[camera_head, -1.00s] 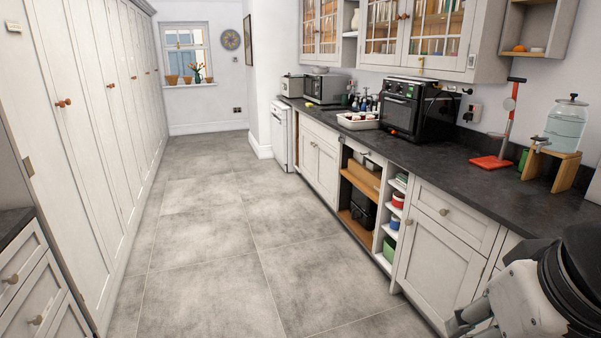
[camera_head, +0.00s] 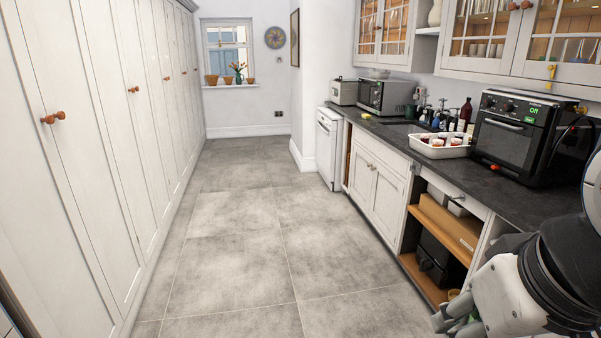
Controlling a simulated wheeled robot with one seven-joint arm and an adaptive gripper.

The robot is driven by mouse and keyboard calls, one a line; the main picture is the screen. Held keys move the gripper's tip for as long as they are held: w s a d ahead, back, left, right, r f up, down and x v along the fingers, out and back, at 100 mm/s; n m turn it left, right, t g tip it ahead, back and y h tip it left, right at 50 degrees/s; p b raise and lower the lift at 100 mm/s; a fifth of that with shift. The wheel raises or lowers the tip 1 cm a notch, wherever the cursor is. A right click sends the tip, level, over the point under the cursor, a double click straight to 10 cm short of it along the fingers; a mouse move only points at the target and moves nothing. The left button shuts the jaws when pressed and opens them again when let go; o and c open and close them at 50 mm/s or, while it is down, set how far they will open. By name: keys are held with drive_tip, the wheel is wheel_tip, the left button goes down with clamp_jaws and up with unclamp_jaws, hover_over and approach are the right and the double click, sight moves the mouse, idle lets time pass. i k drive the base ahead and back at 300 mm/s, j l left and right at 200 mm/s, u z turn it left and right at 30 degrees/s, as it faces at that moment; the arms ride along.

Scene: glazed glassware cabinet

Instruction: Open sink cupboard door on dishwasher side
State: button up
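The sink cupboard (camera_head: 375,188) is a pair of pale panelled doors under the dark worktop on the right. Its left door (camera_head: 360,174), beside the white dishwasher (camera_head: 328,148), looks shut. The right door (camera_head: 387,197) also looks shut. Small round knobs sit near where the doors meet. My gripper (camera_head: 452,322) is at the bottom right, in front of the open shelves and well short of the doors. Its grey fingers are partly cut off by the frame, and their spread is unclear. I see nothing held in it.
The grey tiled floor (camera_head: 240,230) is clear along the aisle. Tall white cupboards (camera_head: 90,130) line the left. Open shelves (camera_head: 438,248) with a black appliance stand nearer on the right. A white tray (camera_head: 438,147) and a black oven (camera_head: 520,137) are on the worktop.

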sight(362, 179)
drive_tip(key=i, duration=3.85)
drive_tip(key=i+u, duration=0.1)
drive_tip(key=i, duration=0.5)
drive_tip(key=i+l, duration=0.15)
drive_tip(key=i, duration=0.4)
drive_tip(key=i+j+u, duration=0.05)
